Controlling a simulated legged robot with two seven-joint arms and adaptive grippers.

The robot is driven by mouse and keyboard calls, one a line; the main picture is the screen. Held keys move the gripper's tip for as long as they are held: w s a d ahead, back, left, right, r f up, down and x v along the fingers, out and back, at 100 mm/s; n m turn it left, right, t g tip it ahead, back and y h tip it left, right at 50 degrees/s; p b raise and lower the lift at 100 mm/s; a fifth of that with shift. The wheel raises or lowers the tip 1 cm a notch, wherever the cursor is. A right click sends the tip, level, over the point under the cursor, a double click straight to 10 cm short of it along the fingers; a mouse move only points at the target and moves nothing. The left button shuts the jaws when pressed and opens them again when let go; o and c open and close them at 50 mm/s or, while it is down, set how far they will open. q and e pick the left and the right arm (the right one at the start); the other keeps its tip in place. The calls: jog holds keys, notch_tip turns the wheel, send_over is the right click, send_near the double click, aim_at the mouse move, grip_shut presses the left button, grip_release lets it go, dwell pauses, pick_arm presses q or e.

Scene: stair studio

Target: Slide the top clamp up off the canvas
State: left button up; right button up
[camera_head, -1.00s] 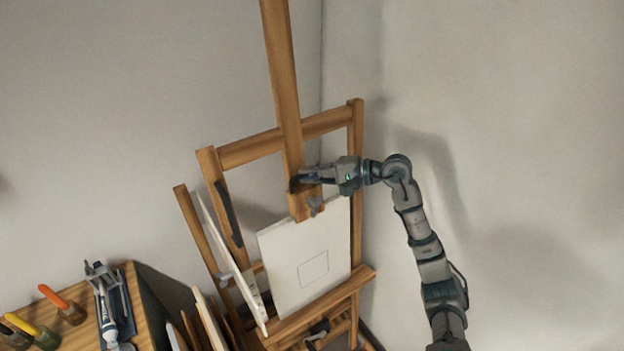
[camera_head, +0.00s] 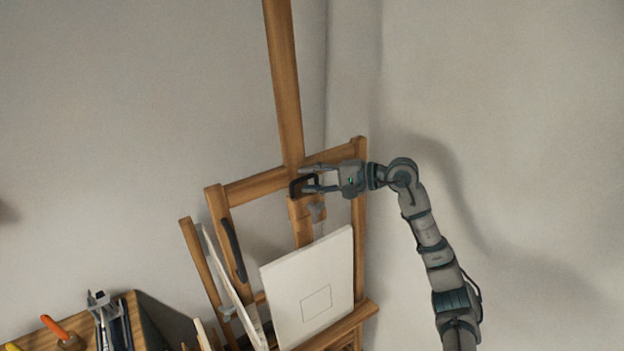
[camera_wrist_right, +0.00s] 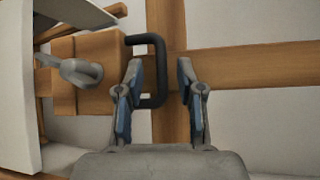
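The top clamp (camera_head: 300,212) is a wooden block on the easel's mast, with a grey knob (camera_head: 317,211) and a black handle (camera_head: 295,187). It sits above the white canvas (camera_head: 296,284), with a short stretch of bare wood between them. The canvas stands upright on the lower ledge. My right gripper (camera_head: 304,180) is at the handle. In the right wrist view its two fingers (camera_wrist_right: 159,92) are apart, on either side of the handle's bar (camera_wrist_right: 160,70), with gaps showing; the clamp block (camera_wrist_right: 90,100) is at the left. My left gripper is out of view.
The easel's crossbar (camera_head: 258,187) runs behind the clamp, and the mast (camera_head: 285,90) continues up above it. A second black handle (camera_head: 233,250) is on the left upright. Boards lean at the left, near a wooden cabinet with tools (camera_head: 108,318). Bare walls surround the easel.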

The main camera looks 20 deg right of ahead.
jog(key=shift+d, duration=0.1)
jog(key=v, duration=1.2)
